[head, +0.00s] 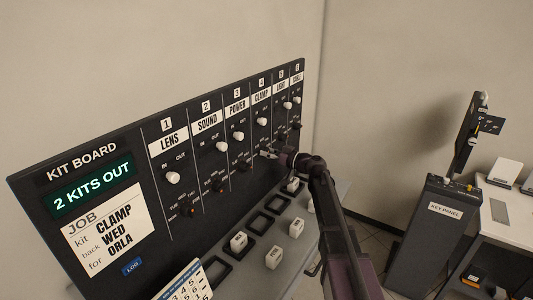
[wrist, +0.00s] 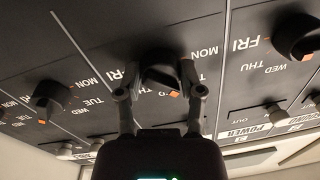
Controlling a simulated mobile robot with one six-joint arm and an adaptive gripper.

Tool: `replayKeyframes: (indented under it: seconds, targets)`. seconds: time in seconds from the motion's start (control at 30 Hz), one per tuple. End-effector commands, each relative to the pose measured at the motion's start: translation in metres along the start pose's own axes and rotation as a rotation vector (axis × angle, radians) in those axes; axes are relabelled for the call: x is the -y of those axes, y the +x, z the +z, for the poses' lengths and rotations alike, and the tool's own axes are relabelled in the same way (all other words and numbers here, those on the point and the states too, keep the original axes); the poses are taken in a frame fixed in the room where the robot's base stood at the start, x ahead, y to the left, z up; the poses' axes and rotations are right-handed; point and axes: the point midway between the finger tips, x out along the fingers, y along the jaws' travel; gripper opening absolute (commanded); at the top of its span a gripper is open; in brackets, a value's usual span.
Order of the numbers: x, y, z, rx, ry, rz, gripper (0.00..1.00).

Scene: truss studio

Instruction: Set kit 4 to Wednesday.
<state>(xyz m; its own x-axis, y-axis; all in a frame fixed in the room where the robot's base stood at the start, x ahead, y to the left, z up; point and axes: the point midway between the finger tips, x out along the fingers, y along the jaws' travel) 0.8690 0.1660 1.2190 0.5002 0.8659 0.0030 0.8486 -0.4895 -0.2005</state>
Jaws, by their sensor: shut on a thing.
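The kit board (head: 100,225) stands at the left of the head view, with numbered columns of white knobs and dark day dials. Column 4, CLAMP (head: 262,95), has a white upper knob (head: 262,121). My gripper (head: 268,153) is at the column 4 day dial, which it mostly covers in the head view. In the wrist view my gripper (wrist: 160,85) is shut on that dark dial (wrist: 158,62), a finger on each side. Its orange tip (wrist: 174,94) lies near the lower right of the dial, around WED; the fingers hide some day labels and I cannot tell the exact mark.
The job card (head: 105,232) reads CLAMP, back WED, for ORLA. The display (head: 93,189) reads 2 KITS OUT. Neighbouring dials (wrist: 297,35) sit close on both sides. A shelf below holds white blocks (head: 238,242). A key panel stand (head: 435,235) is at the right.

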Motion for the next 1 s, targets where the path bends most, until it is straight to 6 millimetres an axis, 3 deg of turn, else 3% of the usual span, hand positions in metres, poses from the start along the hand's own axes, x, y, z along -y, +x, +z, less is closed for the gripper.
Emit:
replayKeyframes:
  seconds: [0.37, 1.0]
  targets:
    - [-0.0015, -0.0042, 0.0015, -0.003, 0.118, 0.001, 0.02]
    - [-0.0011, -0.0054, 0.0021, -0.034, 0.620, -0.001, 0.02]
